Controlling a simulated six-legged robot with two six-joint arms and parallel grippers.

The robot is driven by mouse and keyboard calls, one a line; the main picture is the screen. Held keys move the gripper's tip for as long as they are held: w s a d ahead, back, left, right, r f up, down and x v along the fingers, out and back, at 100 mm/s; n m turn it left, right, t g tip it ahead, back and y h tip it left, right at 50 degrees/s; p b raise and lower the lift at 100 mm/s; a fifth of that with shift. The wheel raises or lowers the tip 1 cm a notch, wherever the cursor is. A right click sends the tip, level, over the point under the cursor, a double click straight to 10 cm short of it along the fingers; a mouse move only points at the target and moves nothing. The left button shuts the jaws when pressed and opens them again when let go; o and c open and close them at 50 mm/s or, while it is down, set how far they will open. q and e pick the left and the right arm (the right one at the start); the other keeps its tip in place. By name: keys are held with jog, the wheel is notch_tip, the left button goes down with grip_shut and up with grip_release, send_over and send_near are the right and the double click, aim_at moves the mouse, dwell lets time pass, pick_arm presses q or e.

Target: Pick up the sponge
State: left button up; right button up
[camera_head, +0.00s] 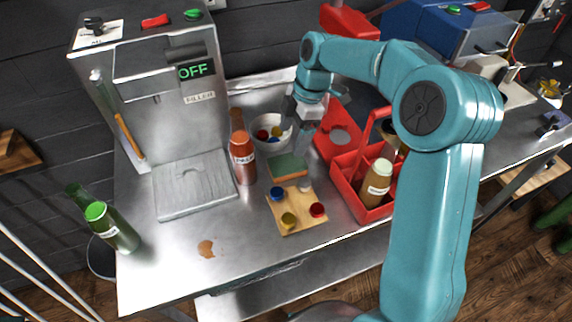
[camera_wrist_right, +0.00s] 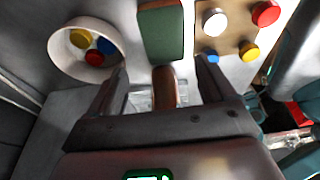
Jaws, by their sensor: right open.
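The sponge (camera_head: 287,167), green on top with a brown side, lies on the steel counter behind the wooden cap board. In the right wrist view the sponge (camera_wrist_right: 162,32) is at the top middle, ahead of the fingertips. My right gripper (camera_head: 303,124) is above the counter, behind the sponge and apart from it. Its two fingers (camera_wrist_right: 158,82) are spread in the right wrist view, with a brown shape between them in the picture that I cannot identify. My left gripper is out of view.
A wooden board (camera_head: 289,222) with coloured caps is in front of the sponge. A white bowl (camera_head: 262,147) of caps and an orange bottle (camera_head: 243,160) stand left. A red bottle carrier (camera_head: 347,187) stands right.

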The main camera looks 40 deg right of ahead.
aim_at(289, 163)
jog(key=x, duration=0.2)
jog(key=s+p+x, duration=0.1)
jog(key=x, duration=0.5)
jog(key=shift+s+d+f, duration=0.15)
jog(key=shift+d+f, duration=0.15)
jog(key=shift+d, duration=0.05)
jog(key=shift+w+a+f, duration=0.15)
jog(key=shift+w+f, duration=0.15)
jog(key=shift+w, duration=0.05)
jog(key=shift+s+r, duration=0.1)
jog(key=shift+s, duration=0.2)
jog(key=shift+w+f, duration=0.25)
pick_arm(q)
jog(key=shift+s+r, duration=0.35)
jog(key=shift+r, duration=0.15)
pick_arm(e)
jog(key=shift+s, duration=0.1)
jog(key=c, duration=0.7)
